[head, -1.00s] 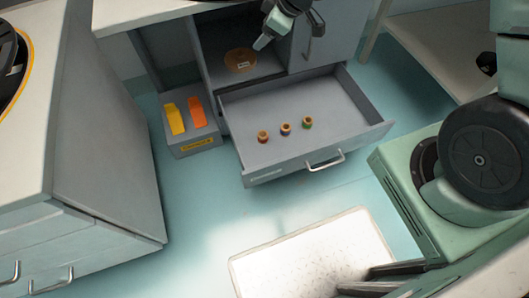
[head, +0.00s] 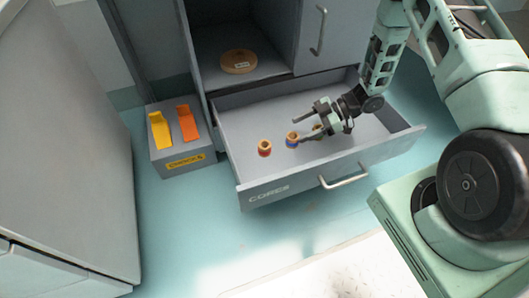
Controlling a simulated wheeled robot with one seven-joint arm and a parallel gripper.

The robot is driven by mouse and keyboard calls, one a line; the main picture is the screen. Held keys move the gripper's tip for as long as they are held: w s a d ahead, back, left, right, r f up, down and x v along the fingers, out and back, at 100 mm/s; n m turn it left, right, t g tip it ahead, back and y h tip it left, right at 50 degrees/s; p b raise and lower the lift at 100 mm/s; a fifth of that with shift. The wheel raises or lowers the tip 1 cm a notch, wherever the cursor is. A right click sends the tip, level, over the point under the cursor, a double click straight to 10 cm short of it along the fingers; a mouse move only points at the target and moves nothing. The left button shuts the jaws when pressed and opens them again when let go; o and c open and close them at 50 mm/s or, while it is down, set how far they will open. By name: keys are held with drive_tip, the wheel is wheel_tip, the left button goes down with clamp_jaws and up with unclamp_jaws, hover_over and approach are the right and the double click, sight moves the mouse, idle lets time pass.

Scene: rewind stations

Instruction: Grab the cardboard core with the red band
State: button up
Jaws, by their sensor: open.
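The cardboard core with the red band (head: 265,149) stands upright in the open drawer (head: 268,192), leftmost of the small cores there. A core with a blue band (head: 292,139) stands just right of it. A third core (head: 317,131), with a green band, is partly hidden behind my gripper. My gripper (head: 299,129) is open and empty over the drawer, its fingers pointing left, close to the blue-banded and green-banded cores. It is apart from the red-banded core. I cannot tell whether it touches the others.
The drawer walls and front handle (head: 344,177) surround the cores. A round tan disc (head: 238,62) lies in the open compartment behind. A grey box (head: 184,164) with yellow and orange pieces stands left of the drawer. A tall cabinet (head: 65,150) stands at far left.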

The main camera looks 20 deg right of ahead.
sight(265, 145)
drive_tip(key=b+x, duration=0.3)
drive_tip(key=x, duration=0.6)
drive_tip(key=shift+b, duration=0.3)
drive_tip(key=b+x, duration=0.3)
drive_tip(key=x, duration=0.2)
drive_tip(key=shift+a+b, duration=0.1)
drive_tip(key=shift+b, duration=0.25)
drive_tip(key=shift+r, duration=0.15)
drive_tip(key=c, duration=1.1)
